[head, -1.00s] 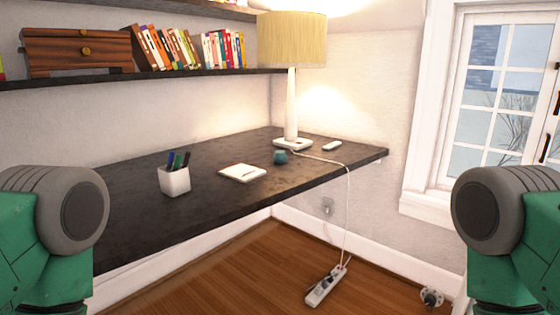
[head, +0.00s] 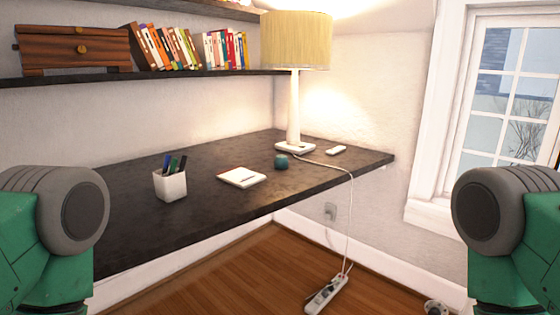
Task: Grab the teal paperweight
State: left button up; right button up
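The teal paperweight (head: 281,161) is a small rounded piece on the dark desk (head: 130,217), just in front of the lamp base. It stands right of the notepad, apart from it. Only green and grey parts of my two arms show, at the left and right edges of the head view. Neither gripper is in view, and nothing touches the paperweight.
A lamp (head: 294,110) with a cord, a white notepad (head: 242,177), a pen cup (head: 170,186) and a small white object (head: 336,150) stand on the desk. A shelf (head: 230,73) with books hangs above. A power strip (head: 326,295) lies on the wooden floor (head: 230,285).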

aim_at(281, 161)
jog(key=i+l+u, duration=0.1)
jog(key=i+l, duration=0.3)
jog(key=i+l+u, duration=0.1)
jog(key=i+l, duration=0.6)
jog(key=l, duration=0.25)
jog(key=i+l+u, duration=0.15)
jog(key=i+l, duration=0.2)
jog(key=l, duration=0.1)
